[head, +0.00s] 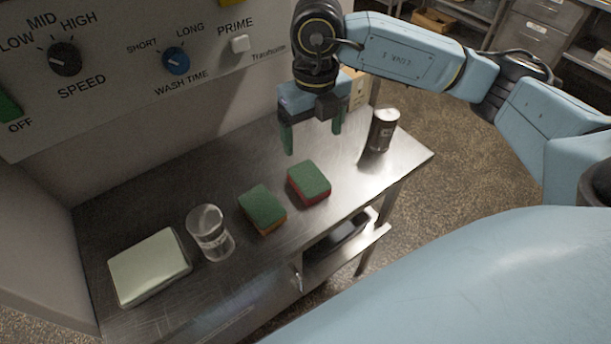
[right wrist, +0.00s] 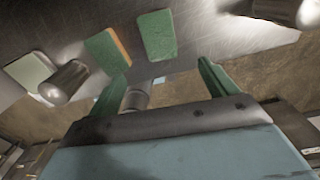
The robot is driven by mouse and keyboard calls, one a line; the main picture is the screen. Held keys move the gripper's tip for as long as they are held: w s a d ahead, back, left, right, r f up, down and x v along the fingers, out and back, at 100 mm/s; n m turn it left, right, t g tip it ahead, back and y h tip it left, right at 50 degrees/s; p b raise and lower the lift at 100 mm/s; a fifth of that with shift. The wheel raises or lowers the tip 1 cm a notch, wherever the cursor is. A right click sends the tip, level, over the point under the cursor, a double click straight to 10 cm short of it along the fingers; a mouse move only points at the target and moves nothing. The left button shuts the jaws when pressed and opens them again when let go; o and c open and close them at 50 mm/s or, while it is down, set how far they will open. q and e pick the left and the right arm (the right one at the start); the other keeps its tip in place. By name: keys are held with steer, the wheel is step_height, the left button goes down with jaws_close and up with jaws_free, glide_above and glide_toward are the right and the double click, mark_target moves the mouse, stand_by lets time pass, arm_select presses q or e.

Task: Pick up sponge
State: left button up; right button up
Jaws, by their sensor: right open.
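Two sponges with green tops lie on the metal table. One with a red lower side (head: 309,183) is nearer my right gripper; the other, with an orange lower side (head: 263,208), lies to its left. Both also show in the right wrist view: the orange-sided one (right wrist: 106,50) and the other one (right wrist: 157,35). My right gripper (head: 313,138) is open and empty, its green fingers pointing down above the table, behind the red-sided sponge in the head view. It does not touch either sponge. My left gripper is not in view.
A clear glass (head: 210,233) and a pale green-lidded box (head: 149,266) stand at the table's left. A dark can (head: 382,130) stands at the right end. A control panel (head: 120,55) rises behind the metal table (head: 345,185). The table's middle is partly clear.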

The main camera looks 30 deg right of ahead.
glide_above(311, 181)
steer(key=f, duration=0.7)
steer(key=shift+d, duration=0.25)
steer(key=shift+a+f, duration=0.15)
steer(key=shift+f, duration=2.9)
steer(key=shift+c, duration=0.5)
steer(key=c, duration=1)
